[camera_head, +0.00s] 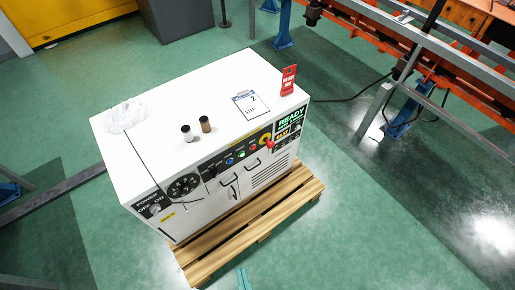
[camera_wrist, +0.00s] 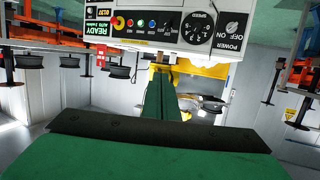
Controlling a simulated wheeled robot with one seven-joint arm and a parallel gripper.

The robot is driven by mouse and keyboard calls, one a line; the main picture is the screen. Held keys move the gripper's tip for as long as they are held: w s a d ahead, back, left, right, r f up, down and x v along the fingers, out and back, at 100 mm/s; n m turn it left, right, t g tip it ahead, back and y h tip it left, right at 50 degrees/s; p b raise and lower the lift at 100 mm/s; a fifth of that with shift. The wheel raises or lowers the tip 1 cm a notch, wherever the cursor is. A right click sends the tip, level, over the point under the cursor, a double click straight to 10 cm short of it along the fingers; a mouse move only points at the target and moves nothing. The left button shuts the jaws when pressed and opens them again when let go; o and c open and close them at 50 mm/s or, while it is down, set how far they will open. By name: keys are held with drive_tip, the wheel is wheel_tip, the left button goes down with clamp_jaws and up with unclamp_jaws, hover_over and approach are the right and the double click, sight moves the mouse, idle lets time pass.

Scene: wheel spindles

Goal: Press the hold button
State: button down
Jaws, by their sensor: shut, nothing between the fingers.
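The white machine cabinet (camera_head: 150,160) carries a black control panel on its front, also seen upside down in the wrist view (camera_wrist: 90,40). A blue button (camera_head: 229,161), a green button (camera_head: 241,154) and a red button (camera_head: 252,147) sit in a row on the panel. They also show in the wrist view: blue (camera_wrist: 152,23), green (camera_wrist: 140,22), red (camera_wrist: 130,22). Their labels are too small to read, so I cannot tell which is hold. My gripper (camera_wrist: 162,78) has green fingers together, empty and apart from the panel. Its teal tip (camera_head: 243,278) shows at the head view's bottom edge.
A speed dial (camera_head: 184,186), power switch (camera_head: 154,209) and yellow round control (camera_head: 265,139) share the panel. A wooden pallet (camera_head: 255,222) lies under the cabinet.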

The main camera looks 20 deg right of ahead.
sight(253, 147)
drive_tip(key=w+d+f+h, duration=0.1)
drive_tip(key=w+d+f, duration=0.2)
drive_tip(key=w+f, duration=0.5)
drive_tip(key=w+d+f+h, duration=0.2)
drive_tip(key=w+d+f, duration=0.1)
drive_tip(key=w+f, duration=0.55)
drive_tip(key=w+d+f+g+h, duration=0.1)
drive_tip(key=w+d, duration=0.6)
drive_tip(key=w, duration=0.4)
drive_tip(key=w+d+f+g+h, duration=0.1)
drive_tip(key=w+d+f+h, duration=0.1)
drive_tip(key=w+d, duration=0.6)
drive_tip(key=w, duration=0.3)
drive_tip(key=shift+w+f+n, duration=0.2)
drive_tip(key=shift+w+n, duration=0.05)
drive_tip(key=shift+n, duration=0.15)
drive_tip(key=w+a, duration=0.3)
drive_tip(key=w, duration=0.5)
drive_tip(key=shift+w+a, duration=0.3)
